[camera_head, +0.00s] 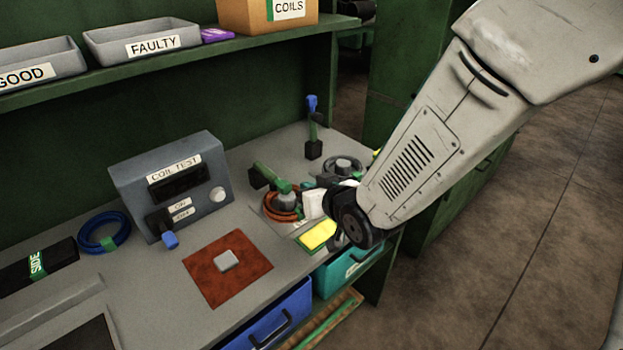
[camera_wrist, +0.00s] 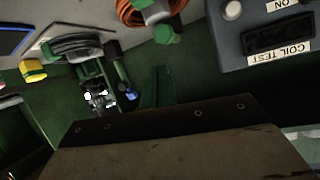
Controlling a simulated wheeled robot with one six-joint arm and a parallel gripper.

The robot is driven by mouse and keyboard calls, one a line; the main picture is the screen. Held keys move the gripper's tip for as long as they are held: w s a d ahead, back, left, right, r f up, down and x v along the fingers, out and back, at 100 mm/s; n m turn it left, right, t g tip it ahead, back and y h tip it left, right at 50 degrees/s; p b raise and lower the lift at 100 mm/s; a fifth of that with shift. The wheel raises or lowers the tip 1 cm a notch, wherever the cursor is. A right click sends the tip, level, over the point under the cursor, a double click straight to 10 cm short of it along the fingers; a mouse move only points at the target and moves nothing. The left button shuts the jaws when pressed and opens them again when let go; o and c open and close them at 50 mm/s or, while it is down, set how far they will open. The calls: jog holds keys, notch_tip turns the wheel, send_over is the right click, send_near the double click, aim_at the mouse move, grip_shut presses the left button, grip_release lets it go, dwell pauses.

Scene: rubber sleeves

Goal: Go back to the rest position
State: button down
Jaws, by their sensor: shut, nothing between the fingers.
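My arm reaches in from the upper right in the head view, and its dark wrist joint is low over the right end of the bench. My gripper (camera_head: 328,186) is small and partly hidden there, among the coils and stands. It is shut with nothing held. I cannot make out its fingertips clearly. An orange coil (camera_head: 281,212) lies beside it to the left, under a green and grey stand. It also shows at the top of the wrist view (camera_wrist: 130,14). A dark grey coil (camera_head: 343,164) sits just behind the gripper.
The grey coil tester (camera_head: 176,184) stands left of my gripper, with a red mat (camera_head: 212,284) in front. A blue coil (camera_head: 103,233) lies further left. A green shelf (camera_head: 190,52) overhangs the bench with grey bins and a cardboard box (camera_head: 262,18). Open floor (camera_head: 530,215) lies right.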

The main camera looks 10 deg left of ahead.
jog(key=s+d+f+g+h, duration=0.1)
jog(key=f, duration=0.1)
jog(key=s+d+f+g+h, duration=0.1)
jog(key=f, duration=0.1)
jog(key=s+d+f+g+h, duration=0.1)
jog(key=f, duration=0.1)
jog(key=shift+s+d, duration=0.2)
jog(key=shift+s, duration=0.15)
jog(key=s+d+r+m+g+h, duration=0.1)
jog(key=s+d+r+m+g, duration=0.1)
jog(key=s+d+r, duration=0.5)
jog(key=s+d+r+m+g+h, duration=0.2)
jog(key=s+d+r, duration=0.4)
jog(key=d, duration=0.7)
jog(key=s+d+r+m+g+h, duration=0.2)
jog(key=s+d+r, duration=0.5)
jog(key=d, duration=0.3)
jog(key=shift+s+d+r, duration=0.15)
jog(key=shift+s+r, duration=0.15)
jog(key=shift+s, duration=0.6)
